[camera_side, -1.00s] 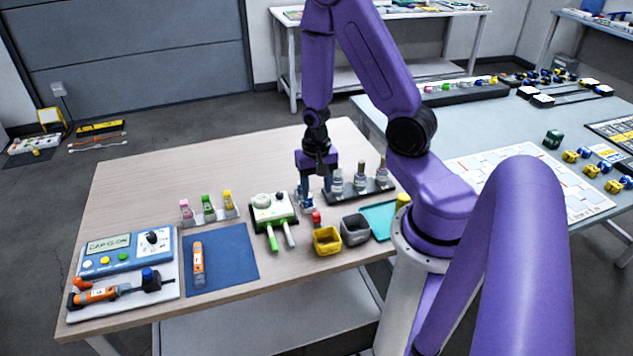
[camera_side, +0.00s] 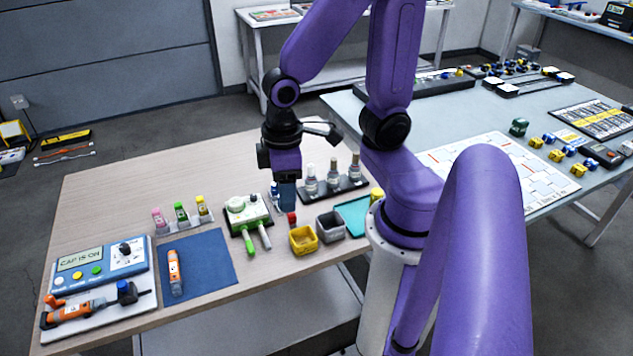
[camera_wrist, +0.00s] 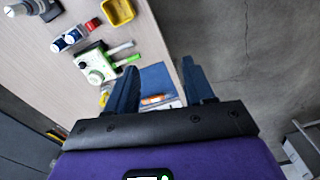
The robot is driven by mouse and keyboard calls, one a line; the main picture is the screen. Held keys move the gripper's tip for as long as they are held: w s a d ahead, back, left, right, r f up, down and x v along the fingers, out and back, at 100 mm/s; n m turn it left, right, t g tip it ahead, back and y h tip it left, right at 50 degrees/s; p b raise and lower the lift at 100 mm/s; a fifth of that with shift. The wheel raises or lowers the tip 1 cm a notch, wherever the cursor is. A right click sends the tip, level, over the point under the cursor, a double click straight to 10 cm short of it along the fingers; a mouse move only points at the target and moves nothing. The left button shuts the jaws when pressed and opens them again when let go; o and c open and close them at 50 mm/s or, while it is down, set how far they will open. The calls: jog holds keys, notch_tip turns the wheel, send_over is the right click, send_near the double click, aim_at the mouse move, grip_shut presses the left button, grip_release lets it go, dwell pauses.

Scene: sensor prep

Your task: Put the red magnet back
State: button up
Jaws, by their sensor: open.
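A small red block (camera_side: 292,219), likely the red magnet, sits on the table just behind the yellow bin (camera_side: 303,240). It also shows in the wrist view (camera_wrist: 93,24), near the yellow bin (camera_wrist: 118,12) at the top. My gripper (camera_side: 287,197) is behind the red block in the side view, its fingers partly overlapping a small blue-and-white item (camera_side: 275,196). In the wrist view my gripper (camera_wrist: 160,80) has its two blue fingers spread with nothing between them. The red block lies outside the fingers, to the upper left.
A green-and-white device (camera_side: 245,212) stands left of the red block. A grey bin (camera_side: 331,227) is beside the yellow one. A rack of grey-topped bottles (camera_side: 333,188) stands behind. A blue mat (camera_side: 205,265) holds an orange tool. The left back of the table is clear.

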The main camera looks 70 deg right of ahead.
jog(key=s+a+r+n, duration=0.1)
jog(key=s+r+n, duration=0.3)
jog(key=s+n, duration=0.2)
jog(key=shift+s+a+r, duration=0.25)
jog(key=shift+s+a, duration=0.05)
jog(key=shift+s, duration=0.2)
dwell(0.7)
